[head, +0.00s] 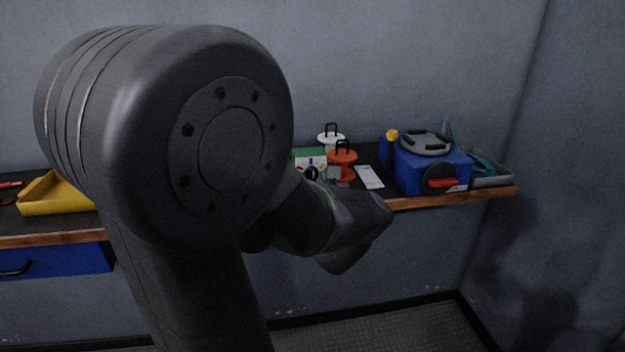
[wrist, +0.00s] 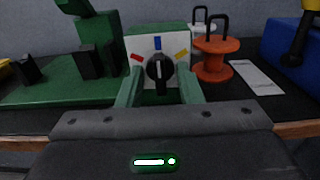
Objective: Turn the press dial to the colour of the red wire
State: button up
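The press dial (wrist: 160,70) is a round black knob with a white line, on a white plate on the front of the green press (wrist: 100,88). The line points up at the blue mark (wrist: 157,43). A red mark (wrist: 137,57) lies upper left of the knob and a yellow mark (wrist: 181,55) upper right. The dial (head: 312,173) shows partly past my arm in the head view. My gripper (wrist: 160,80) is open, its two fingers apart on either side of the knob in the wrist view; contact cannot be told. I cannot pick out a red wire.
An orange spool (wrist: 212,62) and a white spool (wrist: 201,40) stand right of the dial, beside a white card (wrist: 256,76). A blue box (head: 430,172) with a red-and-black part stands further right. A yellow tray (head: 58,193) lies at the left.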

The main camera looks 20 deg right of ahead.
jog(key=shift+w, duration=0.3)
jog(key=c, duration=0.6)
